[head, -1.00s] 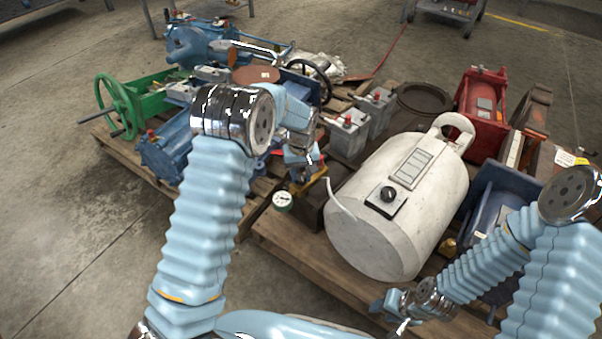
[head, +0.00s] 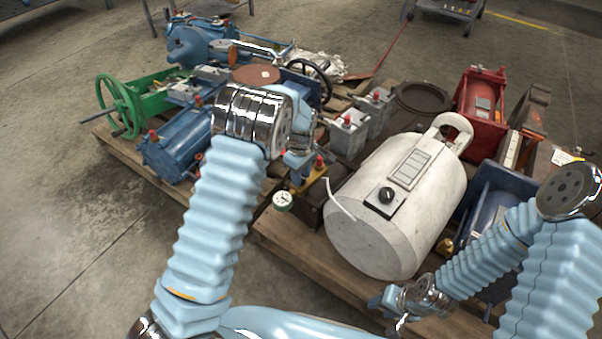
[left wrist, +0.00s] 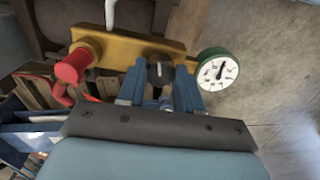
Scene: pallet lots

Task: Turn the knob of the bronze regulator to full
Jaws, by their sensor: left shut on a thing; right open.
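The bronze regulator (head: 308,181) is a yellow-gold bar on the pallet, left of the white tank; its body (left wrist: 125,46) also shows in the left wrist view. It carries a round white-faced gauge with a green rim (left wrist: 218,71) at one end and a red cap (left wrist: 74,67) at the other. Its dark knob (left wrist: 159,72) sits between the fingers of my left gripper (left wrist: 160,88), which is shut on it. In the head view the left gripper (head: 300,160) partly hides the regulator, and the knob is hidden. My right gripper (head: 386,313) is open, low in front of the white tank.
The white tank (head: 385,225) lies right of the regulator, with a pale hose beside it. Blue machinery (head: 180,145), a green handwheel (head: 118,105) and a red unit (head: 483,105) crowd the pallets. The floor at left is clear.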

